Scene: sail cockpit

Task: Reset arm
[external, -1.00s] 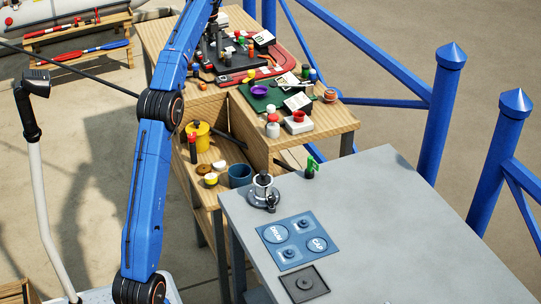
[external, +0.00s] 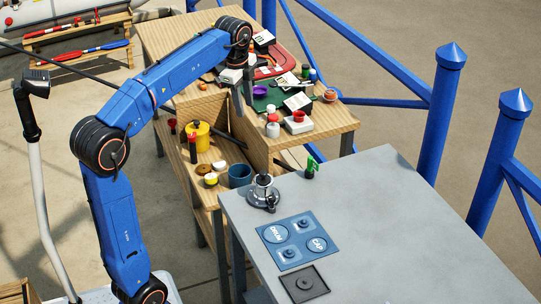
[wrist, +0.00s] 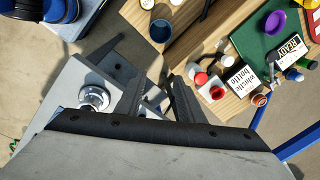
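My blue arm (external: 182,70) is bent at the elbow and reaches right over the wooden bench. My gripper (external: 242,104) hangs down from its end, above the bench near the green mat. In the wrist view my gripper (wrist: 157,85) shows two dark fingers spread apart with nothing between them. The gripper appears clear of the bench items, though its exact height is hard to tell.
The wooden bench (external: 330,118) holds a yellow can (external: 198,136), a blue cup (external: 240,176), a purple bowl (external: 259,91) and several small items. The grey table (external: 400,230) carries a metal winch (external: 263,192) and a blue panel (external: 292,241); its right side is clear. Blue posts (external: 437,110) stand behind.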

